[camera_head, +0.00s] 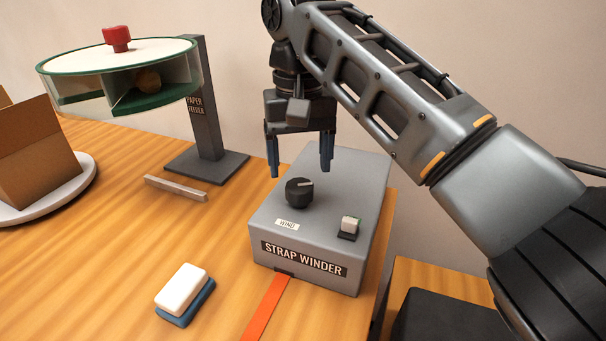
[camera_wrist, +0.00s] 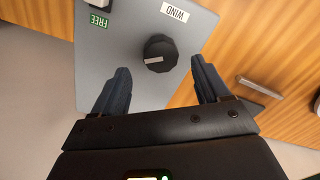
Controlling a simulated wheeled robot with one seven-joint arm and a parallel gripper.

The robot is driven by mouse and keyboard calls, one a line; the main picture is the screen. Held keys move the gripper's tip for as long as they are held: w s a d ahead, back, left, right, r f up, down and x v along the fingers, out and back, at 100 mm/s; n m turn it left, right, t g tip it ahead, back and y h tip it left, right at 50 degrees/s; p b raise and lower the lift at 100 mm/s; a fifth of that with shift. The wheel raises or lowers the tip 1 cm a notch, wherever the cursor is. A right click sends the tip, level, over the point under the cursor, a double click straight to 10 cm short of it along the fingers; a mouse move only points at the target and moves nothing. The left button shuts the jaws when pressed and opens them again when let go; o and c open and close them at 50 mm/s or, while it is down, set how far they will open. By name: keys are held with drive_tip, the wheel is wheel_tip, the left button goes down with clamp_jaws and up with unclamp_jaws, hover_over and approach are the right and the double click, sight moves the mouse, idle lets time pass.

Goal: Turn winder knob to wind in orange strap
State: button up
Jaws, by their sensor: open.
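The grey strap winder (camera_head: 268,222) stands on the wooden table, with a black round winder knob (camera_head: 299,192) on its top beside a "WIND" label. The knob has a light pointer line and also shows in the wrist view (camera_wrist: 160,53). The orange strap (camera_head: 266,312) runs from a slot in the winder's front down the table. My gripper (camera_head: 300,172) is open and empty, pointing down above the winder behind the knob. In the wrist view its blue fingers (camera_wrist: 160,84) are spread, with the knob ahead between their lines and not touched.
A small light switch (camera_head: 349,225) sits on the winder's right; a green "FREE" label (camera_wrist: 98,20) shows in the wrist view. A paper feeder (camera_head: 207,110), a wooden bar (camera_head: 176,188), a white-and-blue block (camera_head: 184,291) and a cardboard box (camera_head: 38,150) stand left.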

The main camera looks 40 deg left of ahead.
sight(299, 186)
drive_tip(key=shift+f, duration=2.2)
drive_tip(key=c, duration=1)
drive_tip(key=shift+c, duration=0.2)
